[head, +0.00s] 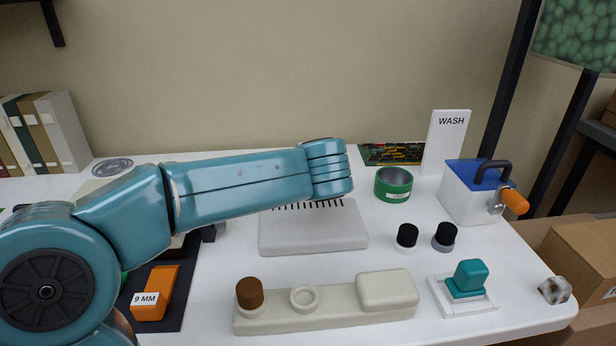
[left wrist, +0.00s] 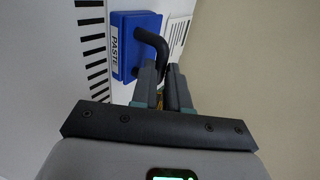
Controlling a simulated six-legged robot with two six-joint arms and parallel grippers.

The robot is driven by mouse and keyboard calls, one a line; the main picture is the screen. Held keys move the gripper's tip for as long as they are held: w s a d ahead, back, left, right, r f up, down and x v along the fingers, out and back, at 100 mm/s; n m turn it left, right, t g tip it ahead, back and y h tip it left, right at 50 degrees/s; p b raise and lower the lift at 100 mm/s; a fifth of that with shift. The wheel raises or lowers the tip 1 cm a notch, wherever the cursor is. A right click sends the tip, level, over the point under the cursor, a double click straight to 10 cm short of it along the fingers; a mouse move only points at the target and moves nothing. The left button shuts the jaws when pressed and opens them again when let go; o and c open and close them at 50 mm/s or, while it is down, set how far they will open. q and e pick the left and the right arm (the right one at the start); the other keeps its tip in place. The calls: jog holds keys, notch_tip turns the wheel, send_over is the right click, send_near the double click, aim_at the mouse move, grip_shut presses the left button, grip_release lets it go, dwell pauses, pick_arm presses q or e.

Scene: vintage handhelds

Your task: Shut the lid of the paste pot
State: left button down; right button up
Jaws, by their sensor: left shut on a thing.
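In the left wrist view the paste pot's blue lid (left wrist: 135,60) shows, with a white PASTE label (left wrist: 115,50) on one side and a bent black handle (left wrist: 157,42). My left gripper (left wrist: 161,78) is shut, its fingers on the end of that handle. Whether the lid is tilted or seated, I cannot tell. In the head view my left arm reaches in from the left and hides the paste pot and the fingers. My right gripper is not in view.
A second blue-lidded white pot (head: 468,203) with an orange-handled latch stands at the right by a WASH sign (head: 449,136). A green ring (head: 393,193) is nearer. A slotted light block (head: 313,235) lies below my arm. A pale holder (head: 330,318) is in front.

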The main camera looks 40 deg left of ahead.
pick_arm(q)
jog(key=c, duration=1.1)
grip_release()
jog(key=shift+d, duration=0.1)
jog(key=p+v, duration=0.5)
jog(key=v, duration=1.1)
jog(key=shift+r, duration=0.1)
jog(key=shift+d, duration=0.1)
